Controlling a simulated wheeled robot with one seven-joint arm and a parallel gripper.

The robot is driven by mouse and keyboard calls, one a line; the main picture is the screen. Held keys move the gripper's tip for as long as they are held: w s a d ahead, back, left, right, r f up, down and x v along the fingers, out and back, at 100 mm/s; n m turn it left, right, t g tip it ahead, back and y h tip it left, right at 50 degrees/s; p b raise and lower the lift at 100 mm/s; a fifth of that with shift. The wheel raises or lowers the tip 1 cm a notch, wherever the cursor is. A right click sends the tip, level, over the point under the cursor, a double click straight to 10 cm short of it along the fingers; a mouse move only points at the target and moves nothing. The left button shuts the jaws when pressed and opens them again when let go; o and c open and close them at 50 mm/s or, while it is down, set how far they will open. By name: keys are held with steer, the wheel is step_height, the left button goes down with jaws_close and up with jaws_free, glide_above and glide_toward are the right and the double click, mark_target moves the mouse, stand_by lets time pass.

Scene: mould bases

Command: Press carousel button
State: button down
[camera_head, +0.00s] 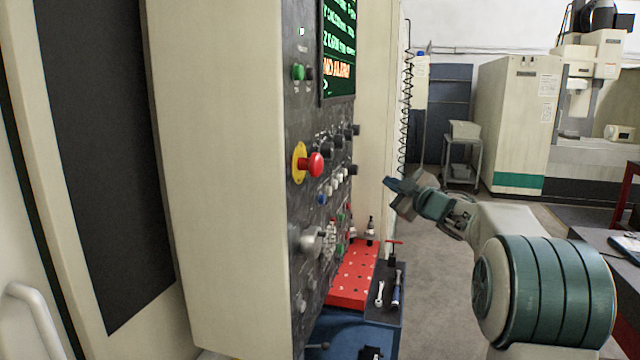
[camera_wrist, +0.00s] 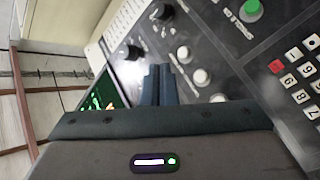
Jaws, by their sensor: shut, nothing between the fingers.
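The control panel (camera_head: 312,120) stands upright on the machine's side in the head view and fills much of the wrist view (camera_wrist: 235,60). It carries white buttons, seen in the wrist view as a white button (camera_wrist: 201,76) and another white button (camera_wrist: 183,53), and a green button (camera_wrist: 253,8). The labels are too small to read, so I cannot tell which is the carousel button. My gripper (camera_head: 388,181) is shut and empty, to the right of the panel and pointing toward it. In the wrist view its fingertips (camera_wrist: 160,68) appear beside the white buttons; contact cannot be told.
A red emergency knob (camera_head: 316,164) on a yellow ring and several dark knobs stick out of the panel. A screen (camera_head: 339,45) with green text sits above. A red tray (camera_head: 352,275) and tools lie on a blue cart (camera_head: 345,335) below. Open floor lies right of the cart.

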mark_target(340, 178)
steer(key=shift+d+n, duration=0.1)
steer(key=shift+n, duration=0.2)
steer(key=w+a+b, duration=0.1)
steer(key=w+a, duration=0.1)
steer(key=a, duration=0.6)
steer(key=shift+w+a, duration=0.25)
steer(key=shift+a, duration=0.05)
stand_by(2.0)
steer(key=shift+w+a, duration=0.15)
steer(key=shift+a, duration=0.25)
